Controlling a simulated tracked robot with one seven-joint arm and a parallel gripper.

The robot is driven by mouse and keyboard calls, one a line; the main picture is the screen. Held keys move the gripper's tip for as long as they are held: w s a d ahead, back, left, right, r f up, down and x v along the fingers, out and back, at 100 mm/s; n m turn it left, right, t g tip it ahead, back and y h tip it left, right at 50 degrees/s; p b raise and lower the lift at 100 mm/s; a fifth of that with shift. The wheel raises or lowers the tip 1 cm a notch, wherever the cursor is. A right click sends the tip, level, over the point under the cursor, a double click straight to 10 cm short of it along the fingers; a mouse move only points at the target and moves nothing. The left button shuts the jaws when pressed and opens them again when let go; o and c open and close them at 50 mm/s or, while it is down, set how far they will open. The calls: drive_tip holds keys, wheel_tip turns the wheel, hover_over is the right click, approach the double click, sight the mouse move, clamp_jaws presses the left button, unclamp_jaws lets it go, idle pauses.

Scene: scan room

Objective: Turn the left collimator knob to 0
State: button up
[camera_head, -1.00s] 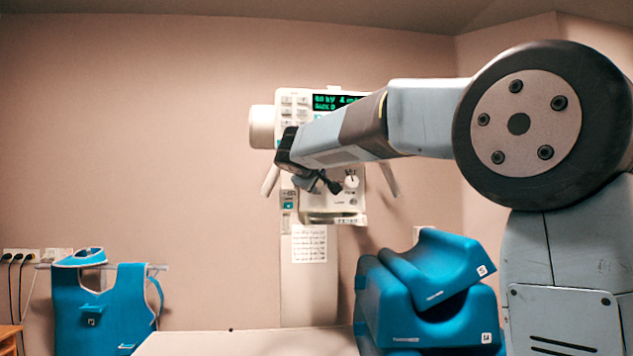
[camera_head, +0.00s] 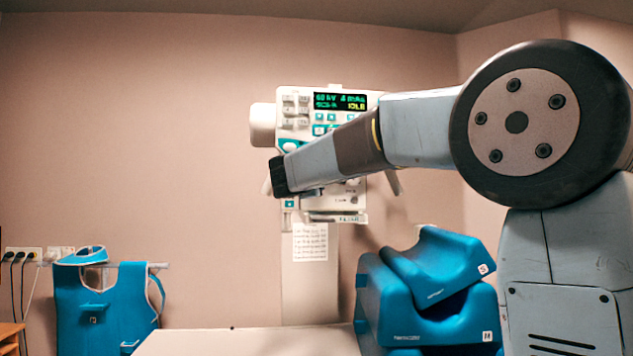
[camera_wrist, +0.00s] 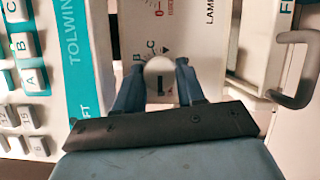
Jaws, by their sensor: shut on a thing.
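A pale round knob (camera_wrist: 159,74) with a dark mark on its face sits on the white collimator panel in the wrist view. My gripper (camera_wrist: 159,88) has one finger on each side of it and is shut on it. The letters B and C and a red 0 are printed around the knob; the exact setting is hard to read. In the head view my gripper (camera_head: 312,192) is in front of the collimator unit (camera_head: 350,216), and my arm hides the held knob.
A lit display (camera_head: 340,102) and buttons sit above my wrist. A grey bracket handle (camera_wrist: 297,70) stands out at the right in the wrist view. Blue foam blocks (camera_head: 425,305) rest on the pale table (camera_head: 245,343) below. A blue apron (camera_head: 105,305) hangs at left.

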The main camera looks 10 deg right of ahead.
drive_tip(key=shift+a+f, duration=0.15)
drive_tip(key=shift+f, duration=0.2)
drive_tip(key=o, duration=0.8)
drive_tip(key=shift+o, duration=1.2)
drive_tip(key=shift+r, duration=0.2)
drive_tip(key=shift+s, duration=0.1)
drive_tip(key=v, duration=1.3)
drive_tip(key=shift+s+a+f, duration=0.15)
drive_tip(key=shift+s+f, duration=0.05)
drive_tip(key=shift+s, duration=0.05)
